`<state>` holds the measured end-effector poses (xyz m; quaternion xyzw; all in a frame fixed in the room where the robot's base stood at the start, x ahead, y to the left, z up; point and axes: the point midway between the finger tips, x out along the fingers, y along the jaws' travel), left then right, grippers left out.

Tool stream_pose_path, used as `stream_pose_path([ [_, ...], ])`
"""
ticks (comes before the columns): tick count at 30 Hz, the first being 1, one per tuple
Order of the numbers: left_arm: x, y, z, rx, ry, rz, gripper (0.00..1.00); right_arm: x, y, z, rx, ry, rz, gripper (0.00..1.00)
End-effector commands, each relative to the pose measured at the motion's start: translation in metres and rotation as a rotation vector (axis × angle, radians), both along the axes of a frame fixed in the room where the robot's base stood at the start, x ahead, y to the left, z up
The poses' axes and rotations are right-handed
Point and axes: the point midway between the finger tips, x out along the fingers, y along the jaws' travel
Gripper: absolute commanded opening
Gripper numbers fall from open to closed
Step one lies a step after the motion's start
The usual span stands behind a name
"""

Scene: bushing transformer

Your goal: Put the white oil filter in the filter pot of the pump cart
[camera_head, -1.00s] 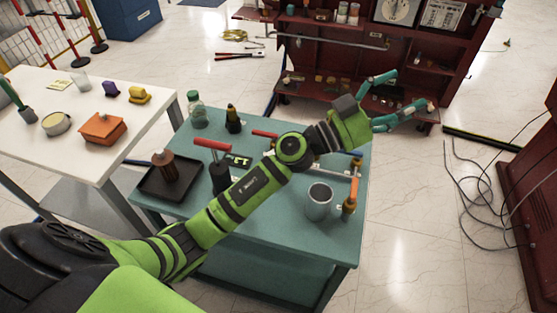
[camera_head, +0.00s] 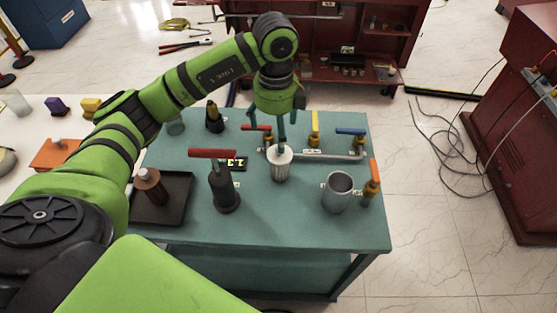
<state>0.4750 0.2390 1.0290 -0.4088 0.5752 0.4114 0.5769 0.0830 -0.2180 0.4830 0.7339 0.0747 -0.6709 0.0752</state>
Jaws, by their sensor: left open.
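The white oil filter (camera_head: 280,169) stands upright on the teal top of the pump cart (camera_head: 290,222), near the middle. The filter pot (camera_head: 337,194), an open grey metal cup, stands to its right near the front right corner; it looks empty. My left gripper (camera_head: 281,138) points down over the filter with its teal fingers open. One finger overlaps the filter's top in the picture; I cannot tell if it touches. My right gripper is not in view.
A black pump with a red handle (camera_head: 224,190) stands left of the filter. A brown bottle sits on a black tray (camera_head: 180,208) at the left. A pipe with yellow, blue and orange valve levers (camera_head: 350,131) runs behind and right of the pot.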

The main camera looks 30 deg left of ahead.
Motion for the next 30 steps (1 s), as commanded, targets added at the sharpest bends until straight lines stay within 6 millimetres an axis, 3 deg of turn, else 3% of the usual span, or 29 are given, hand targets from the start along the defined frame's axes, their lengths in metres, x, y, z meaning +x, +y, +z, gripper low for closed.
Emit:
stream_pose_path([
  [8, -0.009, -0.012, -0.032, -0.003, 0.007, -0.004, 0.87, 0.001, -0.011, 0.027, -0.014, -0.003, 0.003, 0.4],
  [12, -0.007, -0.012, -0.051, -0.005, 0.002, -0.002, 0.87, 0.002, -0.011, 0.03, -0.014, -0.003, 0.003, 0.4],
  [20, -0.007, -0.012, -0.057, -0.004, -0.001, -0.004, 0.87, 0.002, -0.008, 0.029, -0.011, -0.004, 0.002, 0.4],
  [21, -0.007, -0.012, -0.057, -0.004, -0.001, -0.004, 0.83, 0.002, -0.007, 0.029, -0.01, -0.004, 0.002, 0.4],
  [27, -0.007, -0.012, -0.057, -0.005, 0.0, -0.004, 0.05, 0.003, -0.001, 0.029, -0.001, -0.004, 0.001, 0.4],
  [30, -0.007, -0.012, -0.057, -0.005, 0.0, -0.004, 0.03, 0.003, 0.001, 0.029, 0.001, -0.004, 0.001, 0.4],
])
